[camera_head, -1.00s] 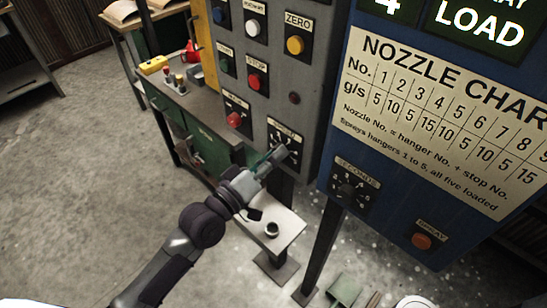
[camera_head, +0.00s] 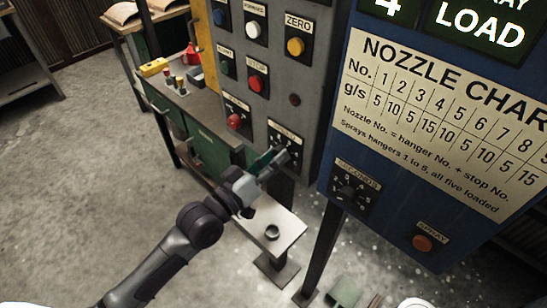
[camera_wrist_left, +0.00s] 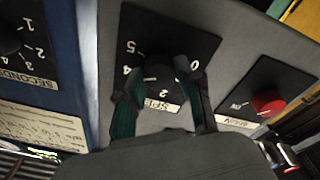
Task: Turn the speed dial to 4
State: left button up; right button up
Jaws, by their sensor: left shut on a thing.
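The speed dial (camera_wrist_left: 161,72) is a black knob on a black plate of the grey control panel, upside down in the left wrist view. Numbers 5, 4, 2 and 0 show around it, with a partly covered SPEED label (camera_wrist_left: 163,106). My left gripper (camera_wrist_left: 164,88) is shut on the dial, one finger on each side. In the head view my left gripper (camera_head: 272,160) reaches the dial plate (camera_head: 286,138) at the panel's lower edge and hides most of the knob. I cannot tell exactly where the dial's pointer stands. My right gripper is not in view.
A red MAIN knob (camera_wrist_left: 268,102) is beside the dial plate. A small pale table (camera_head: 285,235) stands below my gripper.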

pick_arm(q)
jog(key=o, duration=1.2)
jog(key=shift+c, duration=0.2)
jog(key=v, duration=1.2)
jog(key=shift+w+f, duration=0.1)
jog(key=shift+f, duration=0.05)
jog(key=w+a+f+g+y, duration=0.1)
jog(key=a+f+y, duration=0.35)
jog(key=f, duration=0.85)
jog(key=w+a+f+g+y, duration=0.1)
jog(key=a+f+g+y, duration=0.3)
jog(key=f, duration=0.9)
jog(key=s+a+f, duration=0.2)
jog(key=s+f, duration=0.1)
jog(key=f, duration=0.3)
jog(key=s+a+f, duration=0.3)
jog(key=f, duration=0.3)
jog(key=s+f+g+y, duration=0.1)
jog(key=s+f+g, duration=0.2)
jog(key=s+f, duration=0.3)
jog(key=s+d+f+m+g+y, duration=0.1)
jog(key=s+f+g, duration=0.2)
jog(key=s+f, duration=0.4)
jog(key=s+f+g+y, duration=0.1)
jog(key=s+f+g, duration=0.2)
jog(key=s, duration=1.3)
notch_tip(320, 180, down, 3)
jog(key=shift+s+d+f+m, duration=0.2)
jog(key=shift+s+d+m, duration=0.1)
jog(key=shift+s+d, duration=0.1)
